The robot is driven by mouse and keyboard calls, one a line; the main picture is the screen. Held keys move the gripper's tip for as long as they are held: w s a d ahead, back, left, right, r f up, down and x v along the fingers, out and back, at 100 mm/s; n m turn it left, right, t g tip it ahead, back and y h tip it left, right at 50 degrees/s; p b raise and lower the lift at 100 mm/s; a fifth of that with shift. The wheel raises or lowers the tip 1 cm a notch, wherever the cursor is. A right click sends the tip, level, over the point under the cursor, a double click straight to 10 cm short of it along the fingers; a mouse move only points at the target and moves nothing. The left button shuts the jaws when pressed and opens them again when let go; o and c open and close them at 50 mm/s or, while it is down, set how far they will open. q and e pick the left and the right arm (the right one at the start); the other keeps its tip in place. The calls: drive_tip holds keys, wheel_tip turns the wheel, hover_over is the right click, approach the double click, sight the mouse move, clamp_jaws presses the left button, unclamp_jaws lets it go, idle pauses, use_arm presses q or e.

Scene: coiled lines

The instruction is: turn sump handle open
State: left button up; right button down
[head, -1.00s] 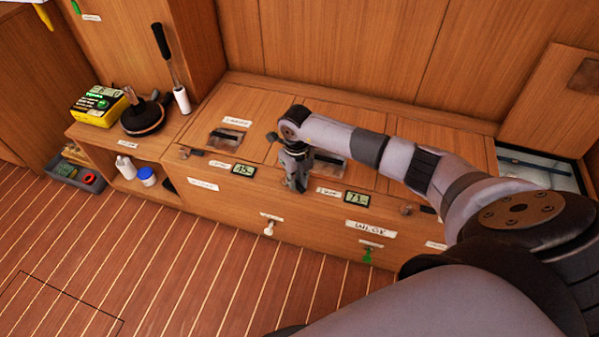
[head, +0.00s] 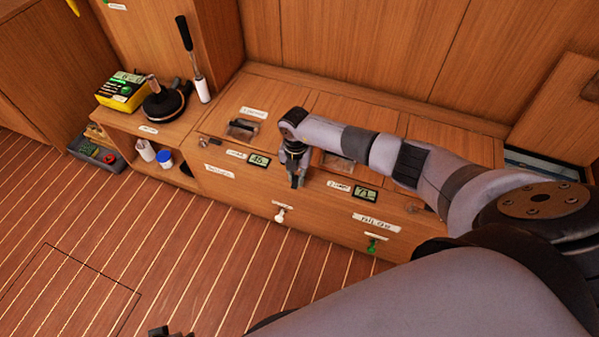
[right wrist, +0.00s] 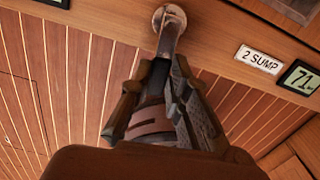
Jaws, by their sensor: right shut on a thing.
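My right gripper (head: 296,180) is at the front face of the wooden bench, left of the "2 SUMP" label and its display (head: 365,194). In the right wrist view my gripper (right wrist: 166,75) is shut on the sump handle (right wrist: 171,38), a metal lever. The lever runs from a round mount on the panel in between the fingers, which hide its outer part. The "2 SUMP" label (right wrist: 258,60) is to its right. In the head view my gripper hides the handle. A dark part at the bottom edge looks like my left gripper (head: 160,331); its fingers are not clear.
A white pull (head: 281,213) and a green one (head: 374,244) stick out low on the bench front. Another lever (head: 206,141) is left of the first display (head: 258,160). A yellow box (head: 123,90) and a winch (head: 165,101) stand left. The floor in front is clear.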

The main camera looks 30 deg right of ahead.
sight(295, 178)
use_arm(q)
drive_tip(key=shift+s+f, duration=0.2)
drive_tip(key=shift+f, duration=0.95)
use_arm(e)
drive_tip(key=shift+w+a+m, duration=0.2)
drive_tip(key=shift+w+m, duration=0.1)
drive_tip(key=shift+m, duration=0.5)
drive_tip(key=c, duration=1.5)
unclamp_jaws()
wheel_tip(295, 178, up, 12)
